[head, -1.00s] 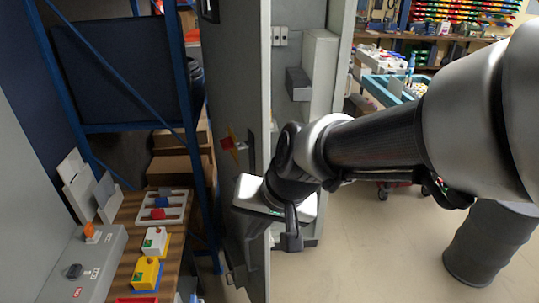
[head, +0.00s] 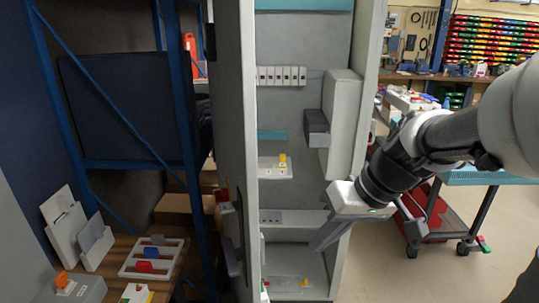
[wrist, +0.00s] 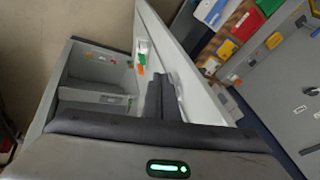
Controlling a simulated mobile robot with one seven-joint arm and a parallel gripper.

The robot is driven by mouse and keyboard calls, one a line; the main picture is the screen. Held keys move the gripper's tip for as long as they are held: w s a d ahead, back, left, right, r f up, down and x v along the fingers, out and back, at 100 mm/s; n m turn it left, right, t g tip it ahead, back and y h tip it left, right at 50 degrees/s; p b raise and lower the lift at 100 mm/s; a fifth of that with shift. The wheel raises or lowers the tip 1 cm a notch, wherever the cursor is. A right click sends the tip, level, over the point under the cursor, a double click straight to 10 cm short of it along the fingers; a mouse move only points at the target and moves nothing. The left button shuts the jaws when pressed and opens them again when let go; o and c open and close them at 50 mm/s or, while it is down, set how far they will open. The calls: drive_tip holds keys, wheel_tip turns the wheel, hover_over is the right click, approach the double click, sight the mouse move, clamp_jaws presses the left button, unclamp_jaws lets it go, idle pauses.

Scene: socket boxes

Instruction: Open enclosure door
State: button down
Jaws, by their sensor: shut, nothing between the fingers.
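The enclosure is a tall grey cabinet (head: 367,90) in the middle of the head view. My gripper (head: 326,237) is shut and empty, in front of the lower right part of the opening and apart from the door in that view. In the wrist view the dark fingers (wrist: 160,97) show in front of the door's pale inner face (wrist: 190,72), with the enclosure interior at left. I cannot tell whether they touch anything.
Inside the enclosure are a row of white modules (head: 282,75), a dark grey box (head: 317,128) and a small shelf with a yellow part (head: 282,160). A blue rack (head: 128,125) and a wooden bench (head: 180,255) stand left of the door. A red cart (head: 425,222) stands at right.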

drive_tip(key=w+f+n+y+b, duration=0.1)
drive_tip(key=w+f+y, duration=0.1)
drive_tip(key=w+f, duration=0.4)
drive_tip(key=w+a+f+p, duration=0.1)
drive_tip(key=a+f, duration=0.5)
drive_tip(key=a, duration=0.2)
drive_tip(key=shift+w+a+f, duration=0.25)
drive_tip(key=shift+w+a, duration=0.05)
drive_tip(key=shift+a, duration=0.1)
drive_tip(key=s+a+b, duration=0.4)
drive_tip(key=a, duration=1)
drive_tip(key=shift+s+a+m+t, duration=0.15)
drive_tip(key=shift+a+m+t, duration=0.25)
drive_tip(key=shift+d+b, duration=0.1)
drive_tip(key=shift+b, duration=0.2)
